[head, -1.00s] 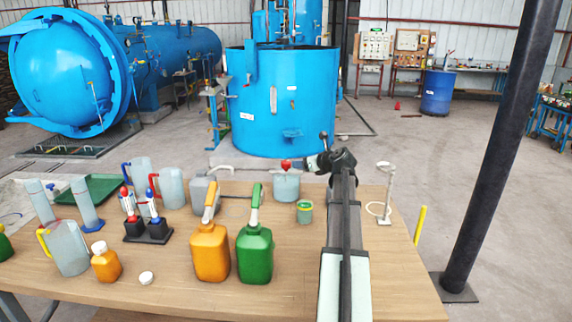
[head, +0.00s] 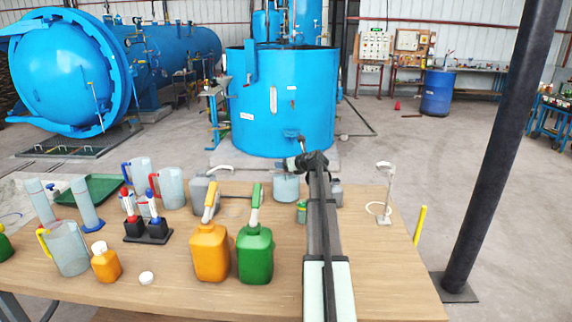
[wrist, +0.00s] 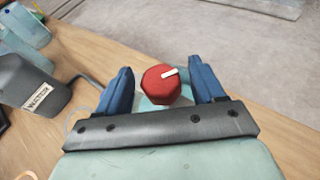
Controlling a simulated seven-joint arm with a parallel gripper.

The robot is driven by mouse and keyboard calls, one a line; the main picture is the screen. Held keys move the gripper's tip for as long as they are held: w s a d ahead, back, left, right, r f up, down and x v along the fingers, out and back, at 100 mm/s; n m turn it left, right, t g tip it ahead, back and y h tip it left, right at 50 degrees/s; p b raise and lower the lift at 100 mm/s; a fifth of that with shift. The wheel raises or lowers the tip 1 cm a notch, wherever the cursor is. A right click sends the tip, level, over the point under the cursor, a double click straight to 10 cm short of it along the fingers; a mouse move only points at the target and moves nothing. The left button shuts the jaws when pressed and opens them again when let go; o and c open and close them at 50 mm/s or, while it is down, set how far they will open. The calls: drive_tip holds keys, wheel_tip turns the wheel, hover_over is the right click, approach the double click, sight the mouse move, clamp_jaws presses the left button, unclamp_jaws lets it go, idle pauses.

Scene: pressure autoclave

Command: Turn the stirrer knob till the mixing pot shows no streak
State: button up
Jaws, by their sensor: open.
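The red stirrer knob (wrist: 160,86) has a white pointer mark and shows in the wrist view. It sits between the two blue fingers of my gripper (wrist: 161,67). The fingers are open, with a gap on each side of the knob. In the head view my gripper (head: 293,163) is over the mixing pot (head: 286,188) and hides the knob. The pot is a pale, translucent blue-grey vessel on the table. Part of it shows under the knob in the wrist view (wrist: 147,105). I cannot tell whether a streak shows in it.
A grey jug labelled WATER (wrist: 40,90) stands left of the pot. A small green tin (head: 302,212) is in front of the pot, beside my arm. Orange (head: 210,252) and green (head: 254,255) bottles stand nearer. A white stand (head: 385,200) is at right.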

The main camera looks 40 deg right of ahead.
drive_tip(key=shift+w+f, duration=0.15)
drive_tip(key=shift+w, duration=0.15)
drive_tip(key=c, duration=1)
drive_tip(key=shift+o, duration=0.2)
drive_tip(key=shift+d, duration=0.1)
